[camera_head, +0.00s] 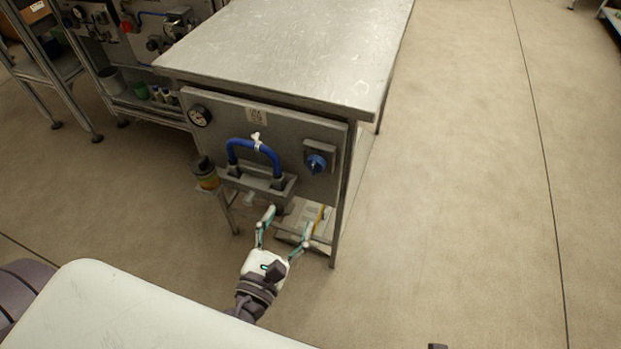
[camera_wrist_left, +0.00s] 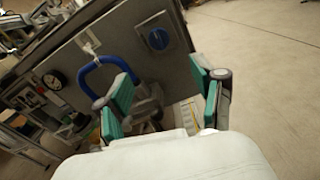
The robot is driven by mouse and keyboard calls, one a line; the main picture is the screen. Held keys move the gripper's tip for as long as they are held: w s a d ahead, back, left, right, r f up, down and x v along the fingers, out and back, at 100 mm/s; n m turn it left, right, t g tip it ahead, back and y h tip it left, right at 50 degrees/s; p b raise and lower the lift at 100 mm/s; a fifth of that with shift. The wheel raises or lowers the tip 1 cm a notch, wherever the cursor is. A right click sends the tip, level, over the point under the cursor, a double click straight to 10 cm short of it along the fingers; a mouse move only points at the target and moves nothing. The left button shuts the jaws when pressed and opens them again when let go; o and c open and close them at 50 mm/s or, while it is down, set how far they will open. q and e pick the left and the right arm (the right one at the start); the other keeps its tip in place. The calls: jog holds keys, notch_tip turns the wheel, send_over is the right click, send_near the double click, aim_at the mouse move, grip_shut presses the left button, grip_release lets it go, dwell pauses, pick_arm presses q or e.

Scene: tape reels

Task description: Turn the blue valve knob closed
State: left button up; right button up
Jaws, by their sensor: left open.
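The blue valve knob (camera_head: 316,163) sits on a grey square plate at the right of the grey panel under the metal table. It also shows in the left wrist view (camera_wrist_left: 157,40), round with a lighter bar across it. My left gripper (camera_head: 289,219) is open and empty, below and a little left of the knob in the head view, fingers pointing up towards the panel. Its teal-padded fingers (camera_wrist_left: 163,103) stand apart in the wrist view, with the knob beyond and above them. Nothing touches the knob. My right gripper is not in view.
A blue hose loop (camera_head: 254,149) with a white tag rises from a grey holder left of the knob. A gauge (camera_head: 199,115) and an amber-and-black jar (camera_head: 205,173) are further left. The metal table (camera_head: 290,50) overhangs the panel. The floor (camera_head: 460,180) at right is clear.

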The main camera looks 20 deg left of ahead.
aim_at(313, 171)
pick_arm(q)
jog(key=w+p, duration=0.1)
jog(key=w, duration=0.3)
jog(key=w+p, duration=0.1)
jog(key=w, duration=0.3)
jog(key=w+p, duration=0.1)
jog(key=w, duration=0.4)
jog(key=shift+d+r+p, duration=0.25)
jog(key=shift+p, duration=0.15)
jog(key=shift+w, duration=0.4)
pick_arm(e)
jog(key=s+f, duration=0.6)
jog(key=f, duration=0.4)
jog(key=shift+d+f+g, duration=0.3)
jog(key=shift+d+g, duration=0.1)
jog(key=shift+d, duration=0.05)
pick_arm(q)
jog(key=c, duration=1.1)
jog(key=shift+f, duration=0.1)
jog(key=shift+c, duration=0.2)
